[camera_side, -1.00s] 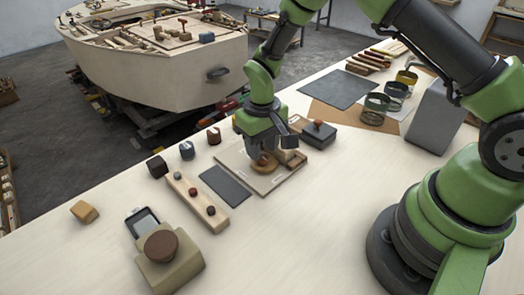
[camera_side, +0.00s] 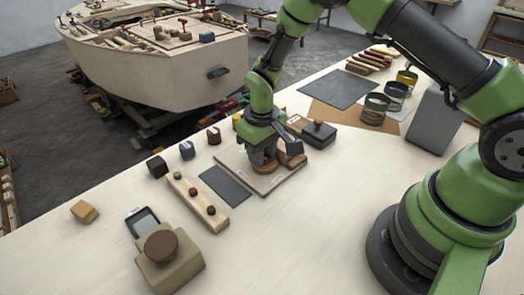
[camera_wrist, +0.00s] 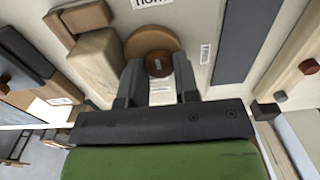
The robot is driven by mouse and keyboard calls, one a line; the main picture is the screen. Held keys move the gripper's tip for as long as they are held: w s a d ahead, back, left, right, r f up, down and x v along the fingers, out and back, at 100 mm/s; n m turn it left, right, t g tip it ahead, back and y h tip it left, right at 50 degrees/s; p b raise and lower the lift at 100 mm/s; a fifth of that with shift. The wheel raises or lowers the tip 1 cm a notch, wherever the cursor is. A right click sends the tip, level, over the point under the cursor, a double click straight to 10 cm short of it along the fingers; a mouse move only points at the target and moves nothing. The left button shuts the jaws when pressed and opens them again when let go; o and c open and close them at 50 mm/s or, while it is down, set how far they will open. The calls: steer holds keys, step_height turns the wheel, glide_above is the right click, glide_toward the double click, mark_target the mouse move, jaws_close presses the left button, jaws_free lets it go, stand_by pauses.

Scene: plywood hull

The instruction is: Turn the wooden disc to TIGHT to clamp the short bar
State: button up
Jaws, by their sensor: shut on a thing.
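The round wooden disc (camera_wrist: 150,36) lies on the pale board, with a darker brown knob (camera_wrist: 158,63) on it. In the side view only the disc's front rim (camera_side: 264,169) shows under the fingers. My gripper (camera_wrist: 158,72) points down at the disc and is shut on the knob, with one finger on each side; in the side view my gripper (camera_side: 264,157) hides most of the disc. A wooden block (camera_wrist: 97,66), possibly the short bar, sits close beside the disc. A small label (camera_wrist: 205,53) lies beside the disc, too small to read.
A dark flat plate (camera_side: 225,186) and a wooden strip with several knobs (camera_side: 196,201) lie left of the board. A dark box with a brown knob (camera_side: 319,134) stands just behind it to the right.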

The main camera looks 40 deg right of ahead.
steer(key=o, duration=0.7)
steer(key=shift+c, duration=0.2)
step_height(320, 180, up, 10)
step_height(320, 180, up, 8)
steer(key=m+t, duration=0.1)
steer(key=t, duration=0.1)
glide_above(271, 166)
steer(key=s+r+m+t+y, duration=0.1)
steer(key=s+r+t, duration=0.1)
steer(key=s+r, duration=0.45)
steer(key=s+r+m+t+y, duration=0.1)
steer(key=s+r+m+t, duration=0.1)
steer(key=s, duration=0.9)
steer(key=shift+s+d+r+t, duration=0.3)
steer(key=shift+r+t, duration=0.3)
steer(key=shift+r, duration=0.35)
